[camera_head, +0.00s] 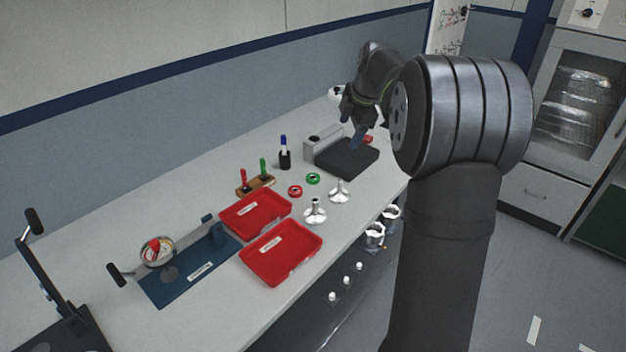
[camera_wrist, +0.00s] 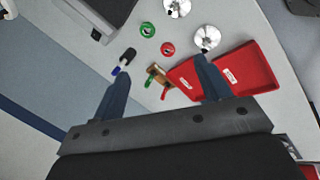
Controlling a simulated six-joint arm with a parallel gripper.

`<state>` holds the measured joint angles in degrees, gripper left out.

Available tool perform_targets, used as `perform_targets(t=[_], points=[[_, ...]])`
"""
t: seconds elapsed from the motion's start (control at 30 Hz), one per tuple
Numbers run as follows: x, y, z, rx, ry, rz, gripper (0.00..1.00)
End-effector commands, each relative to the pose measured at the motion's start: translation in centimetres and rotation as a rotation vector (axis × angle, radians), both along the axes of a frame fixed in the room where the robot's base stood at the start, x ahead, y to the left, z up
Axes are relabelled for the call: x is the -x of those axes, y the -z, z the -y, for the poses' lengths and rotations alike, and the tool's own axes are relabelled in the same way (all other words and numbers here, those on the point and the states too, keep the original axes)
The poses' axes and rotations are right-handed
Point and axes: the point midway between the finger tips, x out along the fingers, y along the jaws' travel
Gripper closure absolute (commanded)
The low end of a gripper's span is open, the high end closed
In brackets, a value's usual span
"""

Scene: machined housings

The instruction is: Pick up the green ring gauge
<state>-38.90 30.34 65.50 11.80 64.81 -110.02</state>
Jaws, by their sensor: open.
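The green ring gauge (camera_head: 313,179) lies flat on the bench, just behind a red ring (camera_head: 295,191) and near two shiny metal housings. In the wrist view the green ring gauge (camera_wrist: 148,29) is near the top, beyond my fingertips, with the red ring (camera_wrist: 167,48) beside it. My gripper (camera_head: 358,135) is above the dark block at the far end of the bench, up and to the right of the green ring. In the wrist view my gripper (camera_wrist: 163,70) has its two blue fingers spread wide with nothing held between them.
Metal housings (camera_head: 339,191) (camera_head: 315,212) stand close to the rings. A wooden stand (camera_head: 256,187) holds red- and green-handled gauges, with a dark bottle (camera_head: 285,158) behind. Red trays (camera_head: 280,253) (camera_head: 255,212) and a blue fixture plate (camera_head: 190,270) lie nearer. A dark block (camera_head: 347,158) lies beyond.

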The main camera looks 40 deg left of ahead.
Motion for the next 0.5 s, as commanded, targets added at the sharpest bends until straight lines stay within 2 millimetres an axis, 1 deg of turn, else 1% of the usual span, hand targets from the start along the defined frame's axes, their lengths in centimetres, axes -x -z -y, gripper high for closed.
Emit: perform_targets(t=[0.03, 0.3, 0.4, 0.5], points=[[-0.6, 1.0, -1.0, -0.015, 0.088, -0.046, 0.3], [-3.2, 5.8, -5.5, -0.089, 0.602, -0.299, 0.3], [-3.9, 7.3, -6.8, -0.107, 0.763, -0.378, 0.3], [-4.3, 8.5, -7.7, -0.118, 0.885, -0.436, 0.3]])
